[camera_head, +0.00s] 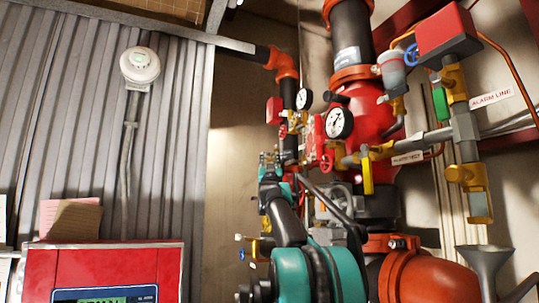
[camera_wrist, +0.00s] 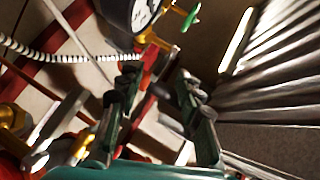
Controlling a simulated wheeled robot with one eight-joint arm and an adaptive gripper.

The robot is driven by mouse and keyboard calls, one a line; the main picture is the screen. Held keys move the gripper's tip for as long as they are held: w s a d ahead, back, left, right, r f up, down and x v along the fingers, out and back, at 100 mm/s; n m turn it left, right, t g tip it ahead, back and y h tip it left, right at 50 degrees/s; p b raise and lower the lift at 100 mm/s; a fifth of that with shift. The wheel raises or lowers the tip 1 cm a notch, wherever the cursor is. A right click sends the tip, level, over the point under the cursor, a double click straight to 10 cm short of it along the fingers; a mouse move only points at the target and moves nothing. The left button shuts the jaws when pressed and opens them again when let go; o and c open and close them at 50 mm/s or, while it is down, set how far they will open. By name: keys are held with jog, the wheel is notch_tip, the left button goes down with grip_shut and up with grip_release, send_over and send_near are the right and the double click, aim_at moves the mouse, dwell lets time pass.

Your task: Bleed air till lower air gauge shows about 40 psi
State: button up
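Two white-faced dial gauges show in the head view: a larger gauge (camera_head: 339,123) at the red valve body, and a smaller gauge (camera_head: 304,99) higher and to its left. Their readings are too small to tell. My gripper (camera_head: 270,160) is beside the piping, left of and below the gauges, partly hidden by my teal arm. In the wrist view my gripper (camera_wrist: 158,78) has its two fingers apart, with dark and red parts showing behind the gap. A gauge (camera_wrist: 145,12) is cut off at the top edge, next to a small green handle (camera_wrist: 193,18).
A red panel (camera_head: 105,272) stands lower left, against a corrugated wall (camera_head: 60,120). A grey funnel (camera_head: 484,262) is at lower right.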

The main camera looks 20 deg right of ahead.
aim_at(270, 155)
jog(key=shift+x, duration=1.85)
grip_shut()
